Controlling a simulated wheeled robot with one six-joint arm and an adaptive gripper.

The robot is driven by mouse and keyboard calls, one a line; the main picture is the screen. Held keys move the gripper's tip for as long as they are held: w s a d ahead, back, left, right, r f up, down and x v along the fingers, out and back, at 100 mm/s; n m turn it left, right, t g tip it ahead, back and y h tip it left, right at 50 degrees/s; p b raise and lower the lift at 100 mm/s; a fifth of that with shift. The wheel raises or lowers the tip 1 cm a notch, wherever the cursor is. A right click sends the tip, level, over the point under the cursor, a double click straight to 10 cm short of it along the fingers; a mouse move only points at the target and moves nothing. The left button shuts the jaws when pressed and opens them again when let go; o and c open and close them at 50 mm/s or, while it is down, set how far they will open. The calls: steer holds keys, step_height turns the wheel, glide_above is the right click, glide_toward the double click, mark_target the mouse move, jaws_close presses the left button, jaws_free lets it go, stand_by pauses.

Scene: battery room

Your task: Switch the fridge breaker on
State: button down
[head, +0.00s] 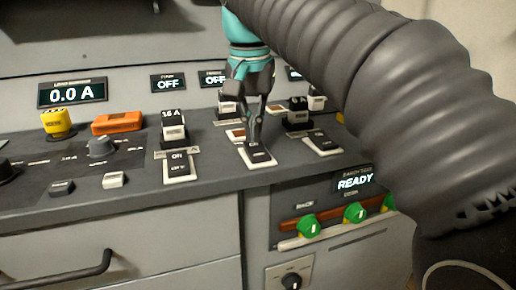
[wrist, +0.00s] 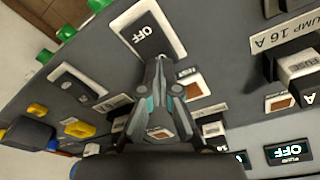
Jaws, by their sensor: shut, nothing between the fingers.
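The middle rocker switch (head: 259,158), dark in a white frame, lies on the sloping console in the head view. In the wrist view this rocker (wrist: 148,36) shows the word OFF. The small label above the second display (head: 213,78) seems to read FRIDGE, and it shows OFF. My gripper (head: 254,142) is shut and empty, pointing down with its tips at the rocker's upper edge. In the wrist view my gripper's tips (wrist: 160,65) are at the rocker's near edge; I cannot tell whether they touch. The fingers hide part of the area behind the rocker.
A similar rocker (head: 179,168) lies to the left, below a 16 A fuse (head: 173,128). Another rocker (head: 323,143) lies to the right. A yellow block (head: 57,122), an orange block (head: 117,123) and a knob (head: 102,146) are farther left. Green knobs (head: 309,226) sit on the front below.

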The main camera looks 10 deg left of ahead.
steer(key=shift+f, duration=0.45)
steer(key=shift+r, duration=0.15)
step_height(320, 180, up, 5)
steer(key=p, duration=0.5)
steer(key=shift+r, duration=0.9)
